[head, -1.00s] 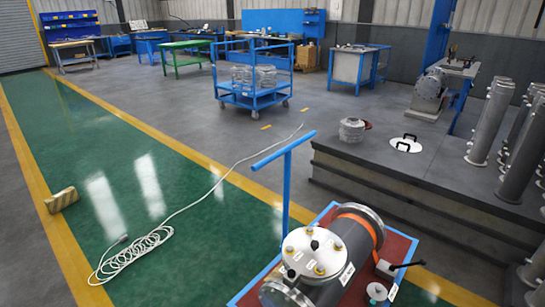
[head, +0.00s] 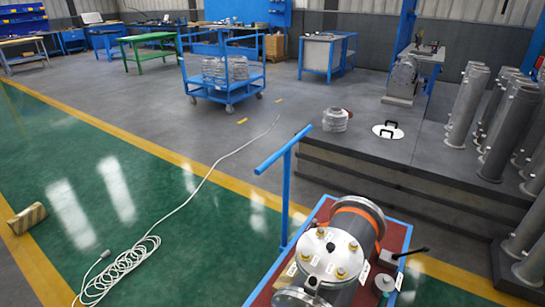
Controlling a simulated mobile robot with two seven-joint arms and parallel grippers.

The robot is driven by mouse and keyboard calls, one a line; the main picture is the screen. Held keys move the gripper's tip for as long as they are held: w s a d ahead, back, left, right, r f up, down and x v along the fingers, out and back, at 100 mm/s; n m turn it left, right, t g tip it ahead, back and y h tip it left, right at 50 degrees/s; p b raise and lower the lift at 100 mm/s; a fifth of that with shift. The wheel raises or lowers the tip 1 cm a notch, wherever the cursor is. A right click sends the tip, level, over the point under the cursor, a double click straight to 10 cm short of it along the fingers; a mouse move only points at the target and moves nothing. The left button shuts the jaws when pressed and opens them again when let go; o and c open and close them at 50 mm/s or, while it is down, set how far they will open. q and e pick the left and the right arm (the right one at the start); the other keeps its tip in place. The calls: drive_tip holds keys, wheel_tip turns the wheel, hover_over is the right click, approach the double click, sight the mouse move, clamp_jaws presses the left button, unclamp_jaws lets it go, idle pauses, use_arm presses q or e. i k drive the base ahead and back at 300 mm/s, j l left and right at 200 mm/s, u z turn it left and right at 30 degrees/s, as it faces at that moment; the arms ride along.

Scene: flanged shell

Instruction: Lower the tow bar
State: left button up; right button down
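The blue T-shaped tow bar (head: 286,192) stands upright at the far left edge of a low cart (head: 400,246) with a blue rim and red deck. Its crossbar (head: 283,150) is at the top, slanting up to the right. On the cart lies a grey flanged shell (head: 360,228) with an orange band, and a white cover with brass-coloured fittings (head: 330,254) faces me. Neither of my grippers is in the head view.
A coiled white cable (head: 122,272) lies on the green floor left of the cart, its line running away toward a blue trolley (head: 223,80). A yellowish block (head: 27,218) sits at the left. A raised grey platform (head: 400,160) with upright grey cylinders (head: 467,105) borders the right.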

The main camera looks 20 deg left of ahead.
sight(285, 150)
drive_tip(key=j+z, duration=0.3)
drive_tip(key=j, duration=0.6)
drive_tip(key=i+j+z, duration=0.15)
drive_tip(key=j, duration=0.25)
drive_tip(key=j+z, duration=0.15)
drive_tip(key=j, duration=0.3)
drive_tip(key=i, duration=0.05)
